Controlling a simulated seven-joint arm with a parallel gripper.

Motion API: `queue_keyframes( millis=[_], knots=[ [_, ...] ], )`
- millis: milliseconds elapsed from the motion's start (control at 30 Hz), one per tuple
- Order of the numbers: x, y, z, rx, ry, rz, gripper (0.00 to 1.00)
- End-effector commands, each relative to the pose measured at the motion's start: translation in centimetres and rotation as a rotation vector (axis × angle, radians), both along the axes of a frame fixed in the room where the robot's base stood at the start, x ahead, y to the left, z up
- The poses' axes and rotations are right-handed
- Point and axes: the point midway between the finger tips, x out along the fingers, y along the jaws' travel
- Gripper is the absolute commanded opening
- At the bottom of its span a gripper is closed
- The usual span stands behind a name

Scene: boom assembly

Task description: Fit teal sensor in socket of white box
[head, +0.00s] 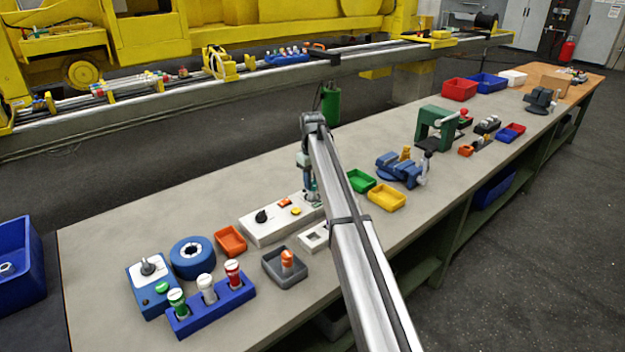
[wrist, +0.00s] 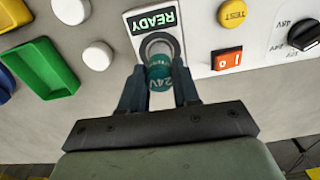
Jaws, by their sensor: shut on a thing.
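The teal sensor (wrist: 159,76), a small cylinder marked 24V, is between the fingers of my gripper (wrist: 159,92) in the wrist view. My gripper is shut on it. The sensor's far end overlaps the near edge of a round, grey-rimmed socket (wrist: 158,47) beside a READY label (wrist: 154,22) on the white box (wrist: 200,35). I cannot tell whether the tip is inside the socket or just above it. In the head view the white box (head: 262,230) lies on the bench, and my gripper (head: 309,198) is over its right end, partly hidden by my arm.
The box carries a yellow TEST button (wrist: 231,12), an orange switch (wrist: 226,60) and a black knob (wrist: 304,36). Two white round caps lie left of the socket. A green bin (head: 360,181) and a yellow bin (head: 386,197) stand right of my arm.

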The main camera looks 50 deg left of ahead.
Motion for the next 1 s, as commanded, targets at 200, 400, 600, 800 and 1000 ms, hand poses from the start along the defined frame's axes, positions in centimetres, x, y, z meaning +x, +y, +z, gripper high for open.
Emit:
queue_keyframes(
  millis=[200, 400, 600, 800, 1000],
  knots=[
    [0.0, 0.0, -0.5, 0.000, 0.000, 0.000, 0.02],
    [0.0, 0.0, -1.0, 0.001, 0.000, 0.000, 0.02],
    [0.0, 0.0, -1.5, 0.000, 0.000, 0.000, 0.02],
    [0.0, 0.0, -2.0, 0.000, 0.000, 0.000, 0.02],
    [0.0, 0.0, -2.3, 0.000, 0.000, 0.000, 0.02]
  ],
)
